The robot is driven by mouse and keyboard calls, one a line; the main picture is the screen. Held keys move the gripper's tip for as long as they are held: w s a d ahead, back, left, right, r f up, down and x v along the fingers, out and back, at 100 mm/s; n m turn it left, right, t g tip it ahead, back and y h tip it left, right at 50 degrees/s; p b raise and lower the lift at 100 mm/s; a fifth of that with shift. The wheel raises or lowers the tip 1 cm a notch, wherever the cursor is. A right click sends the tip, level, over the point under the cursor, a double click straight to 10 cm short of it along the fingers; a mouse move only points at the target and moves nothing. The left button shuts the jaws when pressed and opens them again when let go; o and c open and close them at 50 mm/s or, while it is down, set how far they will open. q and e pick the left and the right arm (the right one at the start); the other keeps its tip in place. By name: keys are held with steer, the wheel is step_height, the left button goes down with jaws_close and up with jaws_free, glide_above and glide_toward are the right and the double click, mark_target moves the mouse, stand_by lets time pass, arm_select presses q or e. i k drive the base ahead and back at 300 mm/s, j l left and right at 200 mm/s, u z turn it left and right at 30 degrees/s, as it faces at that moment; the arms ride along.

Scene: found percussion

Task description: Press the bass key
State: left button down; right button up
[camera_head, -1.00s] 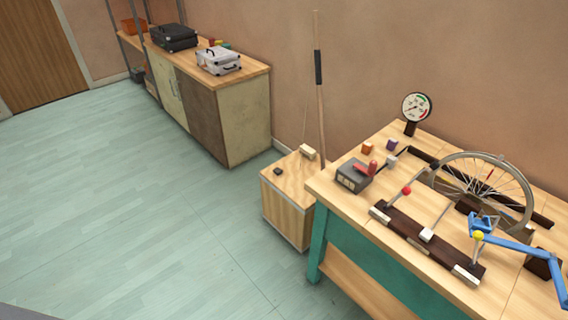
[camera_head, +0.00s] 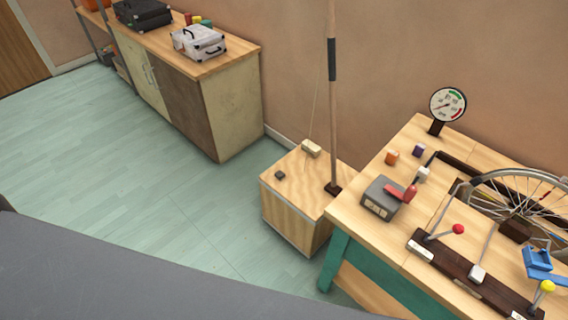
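A wooden box (camera_head: 291,209) stands on the floor left of the workbench. An upright pole (camera_head: 332,118) with a dark sleeve rises from its right side. A thin string runs up from near a pale block (camera_head: 311,148) at the box's back edge. A small dark key-like piece (camera_head: 280,174) sits on the box top towards the left; it looks like the bass key, but no label shows. Nothing touches it. Neither of my grippers is in view.
The workbench (camera_head: 368,222) at right carries a grey box with a red lever (camera_head: 386,197), a dial gauge (camera_head: 447,104), a bicycle wheel (camera_head: 520,195) and a dark bar with knobbed levers. A cabinet (camera_head: 186,97) with cases stands behind. The floor (camera_head: 150,190) left of the box is clear.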

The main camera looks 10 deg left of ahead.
mark_target(279, 174)
steer(key=i+j+z, duration=0.15)
steer(key=i+j, duration=0.2)
steer(key=i+j+z, duration=0.2)
steer(key=j, duration=0.35)
steer(key=i, duration=0.1)
